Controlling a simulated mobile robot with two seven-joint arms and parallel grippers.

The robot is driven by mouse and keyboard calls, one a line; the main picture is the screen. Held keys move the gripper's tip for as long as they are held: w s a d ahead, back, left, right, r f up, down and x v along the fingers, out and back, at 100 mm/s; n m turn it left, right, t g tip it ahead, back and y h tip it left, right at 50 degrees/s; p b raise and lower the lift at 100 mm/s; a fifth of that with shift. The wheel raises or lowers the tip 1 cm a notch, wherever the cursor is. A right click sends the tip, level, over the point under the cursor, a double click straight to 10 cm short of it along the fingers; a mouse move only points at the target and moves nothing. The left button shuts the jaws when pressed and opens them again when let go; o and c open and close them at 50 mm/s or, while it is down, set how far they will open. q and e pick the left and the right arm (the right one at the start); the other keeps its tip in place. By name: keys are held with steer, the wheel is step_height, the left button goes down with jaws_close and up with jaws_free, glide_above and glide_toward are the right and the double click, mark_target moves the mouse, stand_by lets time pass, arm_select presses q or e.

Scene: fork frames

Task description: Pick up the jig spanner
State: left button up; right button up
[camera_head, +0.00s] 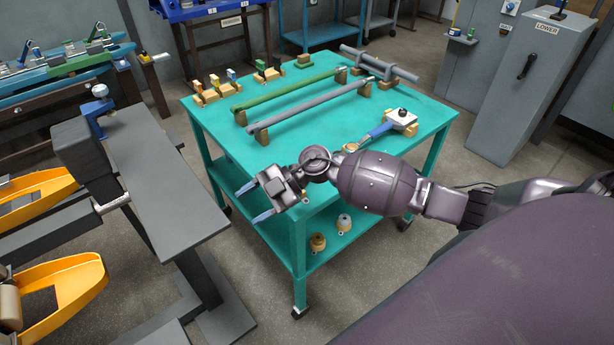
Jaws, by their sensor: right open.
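A tool with a blue handle (378,131), which looks like the jig spanner, lies on the teal table (225,135) near its right front side. Its near end is partly hidden behind my right forearm, and its far end lies by a pale block with a black knob (401,117). My right gripper (254,202) is open and empty. It appears in front of the table's left front part, with its fingers pointing left, well to the left of the tool. Its height over the table is hard to tell. My left gripper is not in view.
A green bar (285,90) and a grey bar (310,106) rest on blocks across the table. Small coloured blocks (210,90) stand at its back left. A grey bench (150,180) is at left, a grey cabinet (520,85) at right. The lower shelf holds small brass parts (317,242).

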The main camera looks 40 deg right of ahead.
steer(key=w+d+r+m+g+h+b, duration=0.1)
steer(key=w+d+h, duration=0.25)
steer(key=d, duration=0.35)
steer(key=w+d+r+m+g+h+b, duration=0.1)
steer(key=w+d+h, duration=0.2)
steer(key=d+h, duration=0.3)
steer(key=w+d+r+m+g+h+b, duration=0.1)
steer(key=w+d+m+h, duration=0.2)
steer(key=d, duration=0.6)
steer(key=shift+n+h, duration=0.45)
steer(key=shift+n, duration=0.25)
steer(key=f, duration=0.4)
steer(key=shift+s+a+f, duration=0.15)
steer(key=shift+a+f, duration=0.05)
steer(key=shift+a, duration=0.05)
steer(key=shift+f, duration=0.4)
steer(key=shift+a+f+b, duration=0.1)
steer(key=shift+f+b, duration=0.2)
steer(key=shift+f, duration=0.05)
steer(key=f, duration=0.4)
steer(key=shift+s+a+f+b, duration=0.1)
steer(key=shift+s+a+b, duration=0.05)
steer(key=shift+a+b, duration=0.2)
steer(key=shift+f, duration=0.3)
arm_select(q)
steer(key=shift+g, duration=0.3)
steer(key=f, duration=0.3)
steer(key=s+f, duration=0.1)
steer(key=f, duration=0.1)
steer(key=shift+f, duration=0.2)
